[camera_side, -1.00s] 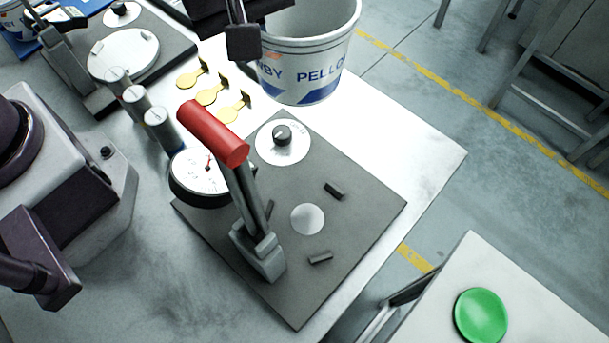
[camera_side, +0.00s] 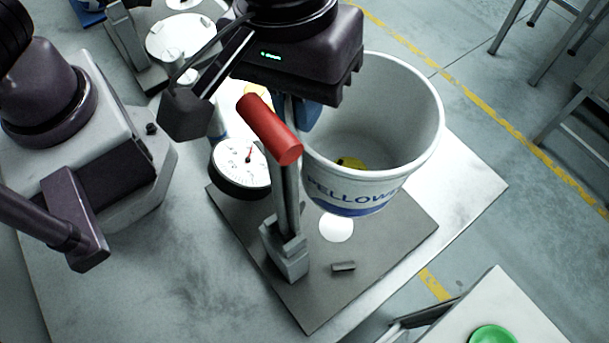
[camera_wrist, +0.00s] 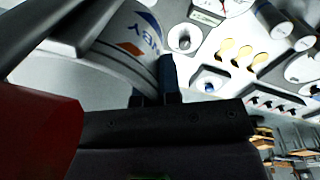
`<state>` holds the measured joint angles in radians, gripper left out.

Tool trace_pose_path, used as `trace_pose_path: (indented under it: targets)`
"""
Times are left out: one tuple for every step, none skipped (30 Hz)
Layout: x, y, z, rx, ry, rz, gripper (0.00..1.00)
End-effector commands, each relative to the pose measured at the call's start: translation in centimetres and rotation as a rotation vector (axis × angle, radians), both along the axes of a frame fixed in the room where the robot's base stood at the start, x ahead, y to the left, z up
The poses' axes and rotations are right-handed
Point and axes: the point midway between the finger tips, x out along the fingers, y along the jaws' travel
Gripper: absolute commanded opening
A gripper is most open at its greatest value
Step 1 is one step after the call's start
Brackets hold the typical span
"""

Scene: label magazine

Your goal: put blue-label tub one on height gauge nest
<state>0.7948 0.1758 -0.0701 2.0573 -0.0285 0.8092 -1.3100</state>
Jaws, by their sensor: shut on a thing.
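The blue-label tub (camera_side: 425,125) is white with blue lettering and a blue band. My gripper (camera_side: 303,112) is shut on its left rim. The tub looks upright and hangs over the dark height gauge plate (camera_side: 395,236); I cannot tell its exact clearance. A pale round disc (camera_side: 337,228) and a small dark block (camera_side: 343,266) show on the plate beneath it; the tub hides other parts of the plate. In the wrist view, the tub's side (camera_wrist: 128,35) and the fingers of my gripper (camera_wrist: 152,88) show close together.
The gauge's post with a red handle (camera_side: 270,129) stands just left of the tub, overlapping it in view. A dial (camera_side: 241,162) sits behind the post. A second fixture with a pale disc (camera_side: 187,38) is at back left. A green button (camera_side: 492,335) is at lower right.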

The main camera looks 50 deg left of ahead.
Motion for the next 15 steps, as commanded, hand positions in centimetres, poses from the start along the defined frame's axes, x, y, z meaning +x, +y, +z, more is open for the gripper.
trace_pose_path:
  targets:
    - [-0.1,0.1,-1.6,0.006,0.005,0.000,0.00]
    - [-0.1,0.1,-2.4,0.006,0.005,0.000,0.00]
    - [-0.1,0.1,-3.5,0.006,0.005,0.000,0.00]
    - [-0.1,0.1,-4.3,0.006,0.005,0.000,0.00]
    - [-0.1,0.1,-5.1,0.006,0.005,0.000,0.00]
    - [-0.1,0.1,-6.2,0.006,0.005,0.000,0.00]
    - [-0.1,0.1,-7.1,0.007,0.006,0.001,0.00]
    - [-0.1,0.1,-7.8,0.007,0.006,0.001,0.00]
    - [-0.1,0.1,-8.8,0.006,0.005,0.000,0.00]
    - [-0.1,0.1,-9.5,0.006,0.005,0.001,0.00]
    - [0.0,0.1,-10.2,0.005,0.004,0.000,0.00]
    - [0.0,0.1,-10.9,0.004,0.003,0.000,0.00]
    - [-0.1,0.1,-11.4,0.005,0.004,0.000,0.00]
    - [0.0,0.1,-11.8,0.003,0.003,0.000,0.00]
    - [0.0,0.1,-12.3,0.003,0.003,0.000,0.00]
